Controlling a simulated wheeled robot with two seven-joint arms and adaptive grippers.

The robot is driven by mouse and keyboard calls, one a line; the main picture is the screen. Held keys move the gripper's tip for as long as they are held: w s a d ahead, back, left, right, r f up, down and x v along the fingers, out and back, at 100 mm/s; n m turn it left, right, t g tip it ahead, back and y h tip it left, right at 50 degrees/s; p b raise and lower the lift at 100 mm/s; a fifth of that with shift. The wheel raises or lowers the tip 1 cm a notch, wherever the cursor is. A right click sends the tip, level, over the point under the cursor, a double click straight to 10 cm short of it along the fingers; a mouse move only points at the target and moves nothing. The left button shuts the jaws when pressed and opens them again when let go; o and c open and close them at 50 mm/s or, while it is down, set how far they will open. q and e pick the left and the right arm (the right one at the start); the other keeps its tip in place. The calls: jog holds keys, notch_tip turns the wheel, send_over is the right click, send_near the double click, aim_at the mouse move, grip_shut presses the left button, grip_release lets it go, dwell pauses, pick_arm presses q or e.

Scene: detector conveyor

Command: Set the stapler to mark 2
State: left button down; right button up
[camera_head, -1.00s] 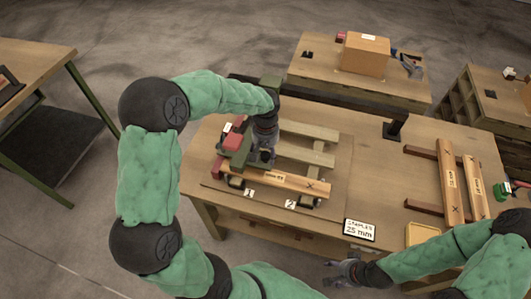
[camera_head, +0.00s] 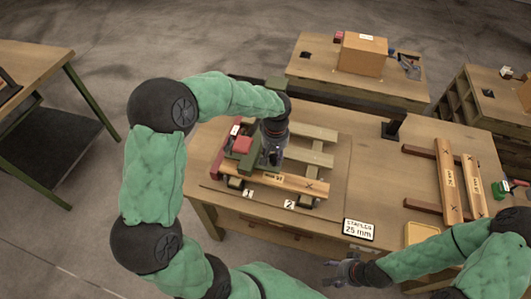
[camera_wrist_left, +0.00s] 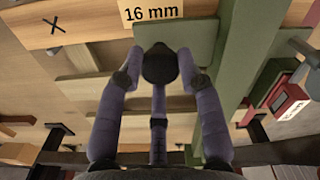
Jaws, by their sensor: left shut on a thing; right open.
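The stapler (camera_head: 242,157), a green body with a red block on it, sits over the left part of a 16 mm board (camera_head: 285,181) on the bench. The number 1 tag (camera_head: 248,194) and number 2 tag (camera_head: 289,204) are along the front edge. The stapler is nearer tag 1, left of tag 2. My left gripper (camera_head: 273,158) is shut on the stapler's black knob (camera_wrist_left: 159,66); the wrist view shows its fingers around the knob, beside the green plate (camera_wrist_left: 195,42). My right gripper (camera_head: 342,272) is open and empty in front of the bench.
A black X (camera_head: 310,184) marks the board's right end. A "STAPLES 25 mm" sign (camera_head: 359,229) is at the bench's front edge. Two more boards (camera_head: 448,180) lie on dark red rails to the right, near a yellow tray (camera_head: 420,233). The mid-bench surface is clear.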

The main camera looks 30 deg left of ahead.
pick_arm(q)
jog(key=w+d, duration=0.2)
jog(key=d, duration=0.9)
jog(key=w+d, duration=0.3)
jog(key=d, duration=0.8)
jog(key=shift+w+p, duration=0.2)
jog(key=shift+p, duration=0.1)
jog(key=c, duration=0.8)
grip_release()
jog(key=shift+r, duration=0.1)
notch_tip(320, 180, up, 12)
jog(key=shift+f, duration=0.1)
jog(key=shift+f, duration=0.1)
